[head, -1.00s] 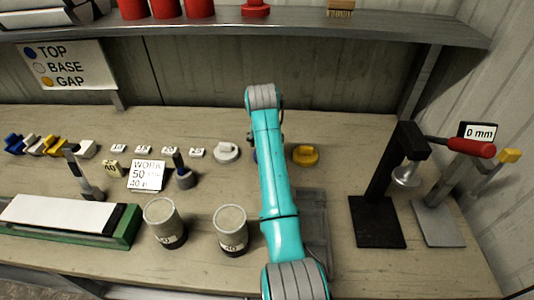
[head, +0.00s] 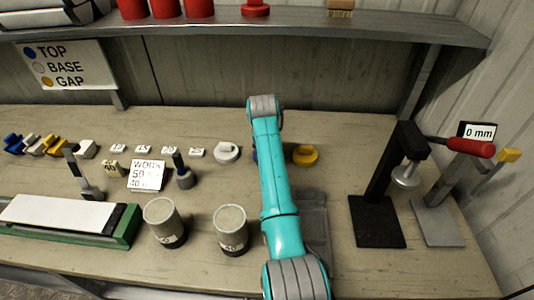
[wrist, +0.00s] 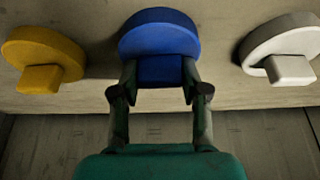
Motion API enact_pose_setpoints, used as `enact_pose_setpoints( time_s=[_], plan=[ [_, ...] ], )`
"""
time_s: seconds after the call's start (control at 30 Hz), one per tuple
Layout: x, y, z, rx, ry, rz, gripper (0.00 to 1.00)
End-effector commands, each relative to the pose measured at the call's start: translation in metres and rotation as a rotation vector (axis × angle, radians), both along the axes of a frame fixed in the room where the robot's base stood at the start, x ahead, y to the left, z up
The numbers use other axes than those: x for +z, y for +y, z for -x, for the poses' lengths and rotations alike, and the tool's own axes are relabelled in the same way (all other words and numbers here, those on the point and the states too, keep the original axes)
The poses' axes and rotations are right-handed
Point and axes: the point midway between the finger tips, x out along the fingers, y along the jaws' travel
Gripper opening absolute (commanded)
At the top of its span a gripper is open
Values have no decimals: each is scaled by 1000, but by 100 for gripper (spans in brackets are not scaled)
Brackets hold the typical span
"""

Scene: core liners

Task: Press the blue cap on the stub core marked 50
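The blue cap (wrist: 158,32) is a round disc with a block-shaped tab, in the upper middle of the wrist view. My gripper (wrist: 160,82) has a fingertip against each side of the tab, with no gap showing, so it looks shut on it. In the head view the blue cap (head: 255,155) is almost fully hidden behind my arm. The left core (head: 161,219) seems to be marked 50; the right core (head: 231,228) seems to read 40. Both marks are small and blurred.
A white cap (head: 227,152) and a yellow cap (head: 306,155) flank the blue one. A black press (head: 382,195) with a red handle stands at right beside a 0 mm gauge (head: 479,132). A green-edged tray (head: 125,228) lies left. A shelf (head: 300,32) crosses behind.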

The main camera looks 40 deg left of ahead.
Motion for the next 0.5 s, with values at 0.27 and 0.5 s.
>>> enact_pose_setpoints(
  time_s=[0.27,0.5],
  plan=[
    [5,0,0,0,-1,-1,17],
    [21,0,0,0,-1,-1,17]
  ],
)
